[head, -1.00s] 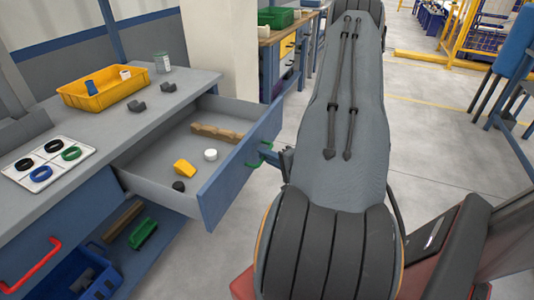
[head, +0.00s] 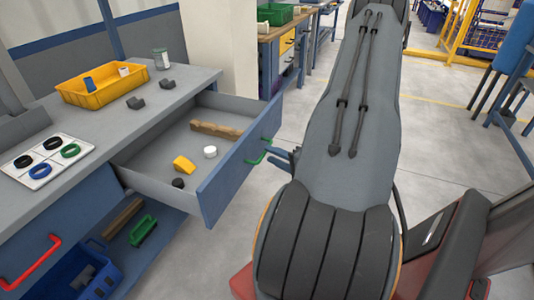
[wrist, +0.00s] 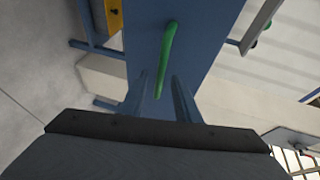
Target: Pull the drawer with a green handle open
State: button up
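The drawer with the green handle (head: 258,154) stands pulled well out of the workbench. Its blue front (head: 226,181) faces right, and its grey inside is visible. My gripper (head: 272,157) is just right of the handle in the head view. The green handle also shows in the wrist view (wrist: 166,55), ahead of the fingers and roughly in line with the gap. The handle appears free of the fingers.
The drawer holds a wooden piece (head: 215,130), a yellow wedge (head: 183,165), a white cylinder (head: 210,152) and a black piece (head: 178,183). A yellow bin (head: 102,94) is on the bench top (head: 95,125). A red handle (head: 35,268) is lower left.

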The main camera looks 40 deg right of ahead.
jog(key=s, duration=0.3)
jog(key=shift+s+r, duration=0.15)
jog(key=shift+r, duration=0.15)
jog(key=shift+s, duration=0.1)
